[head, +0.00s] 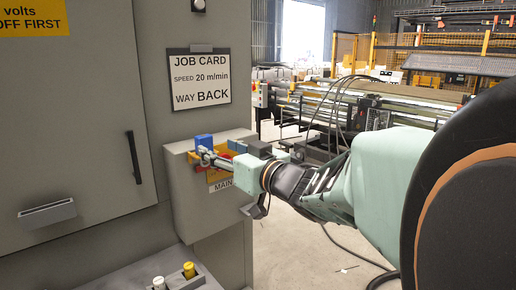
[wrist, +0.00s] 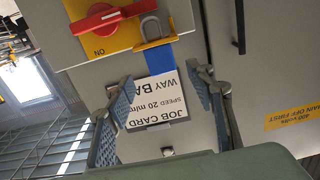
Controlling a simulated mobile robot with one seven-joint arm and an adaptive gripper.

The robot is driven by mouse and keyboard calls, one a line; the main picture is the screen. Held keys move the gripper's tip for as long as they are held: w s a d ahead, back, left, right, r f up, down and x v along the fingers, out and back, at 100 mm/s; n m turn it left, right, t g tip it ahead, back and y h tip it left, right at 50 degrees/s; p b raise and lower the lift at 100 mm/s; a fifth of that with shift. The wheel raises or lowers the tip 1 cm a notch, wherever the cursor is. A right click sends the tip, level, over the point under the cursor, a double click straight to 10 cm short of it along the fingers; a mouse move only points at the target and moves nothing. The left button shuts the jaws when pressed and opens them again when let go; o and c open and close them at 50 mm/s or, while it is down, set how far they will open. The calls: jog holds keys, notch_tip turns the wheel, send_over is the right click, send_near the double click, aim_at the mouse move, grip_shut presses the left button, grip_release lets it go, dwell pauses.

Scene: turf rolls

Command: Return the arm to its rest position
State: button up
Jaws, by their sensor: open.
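My gripper (head: 212,158) is at the front of the grey switch box in the head view, with the arm reaching in from the right. In the wrist view, which is upside down, its two grey-blue fingers (wrist: 163,88) stand apart with nothing held between them. Beyond them is a red rotary switch (wrist: 105,18) on a yellow plate (wrist: 80,40) marked ON. A grey loop (wrist: 150,28) and a blue piece (wrist: 160,60) sit beside it. In the head view the blue piece (head: 203,141) shows at the box's top; my gripper partly hides the switch.
The switch box (head: 190,205) is fixed to a grey cabinet (head: 90,150) with a black handle (head: 133,157). A job card (head: 201,79) reads 20 m/min, way BACK. Below are white and yellow buttons (head: 189,270). Open floor (head: 300,250) and machinery (head: 370,105) lie to the right.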

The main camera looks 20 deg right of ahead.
jog(key=shift+a+r, duration=0.15)
jog(key=shift+r, duration=0.35)
